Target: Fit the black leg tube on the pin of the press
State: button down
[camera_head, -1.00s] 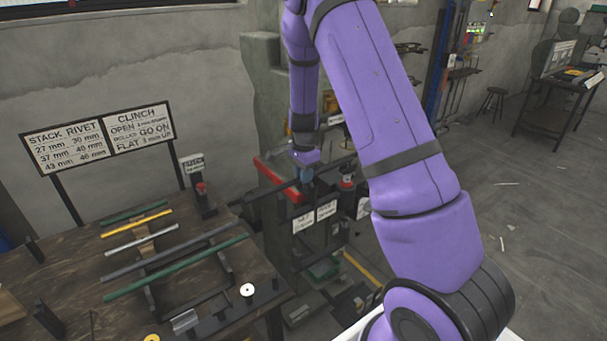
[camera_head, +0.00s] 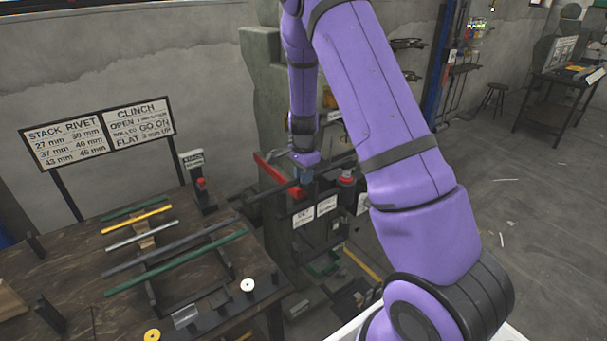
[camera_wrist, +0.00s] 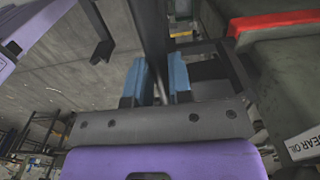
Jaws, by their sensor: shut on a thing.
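My gripper (camera_head: 303,178) is shut on the black leg tube (camera_head: 262,197) at the front of the press, its blue fingertips on either side of the tube. In the wrist view the gripper (camera_wrist: 157,80) holds the dark tube (camera_wrist: 153,35), which runs up and away between the fingers. The green-grey press (camera_head: 262,95) stands by the wall, with a red bar (camera_head: 270,170) beside the tube. The press's pin cannot be made out, so I cannot tell whether the tube touches it.
A wooden table (camera_head: 75,260) at left bears several coloured tubes on rests, including a green tube (camera_head: 180,261) and a yellow tube (camera_head: 137,220). A sign board (camera_head: 97,133) stands behind it. Open floor (camera_head: 510,220) lies to the right.

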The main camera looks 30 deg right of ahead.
jog(key=shift+f, duration=0.4)
jog(key=c, duration=1)
grip_release()
jog(key=shift+o, duration=0.2)
jog(key=shift+r, duration=0.1)
notch_tip(320, 180, up, 11)
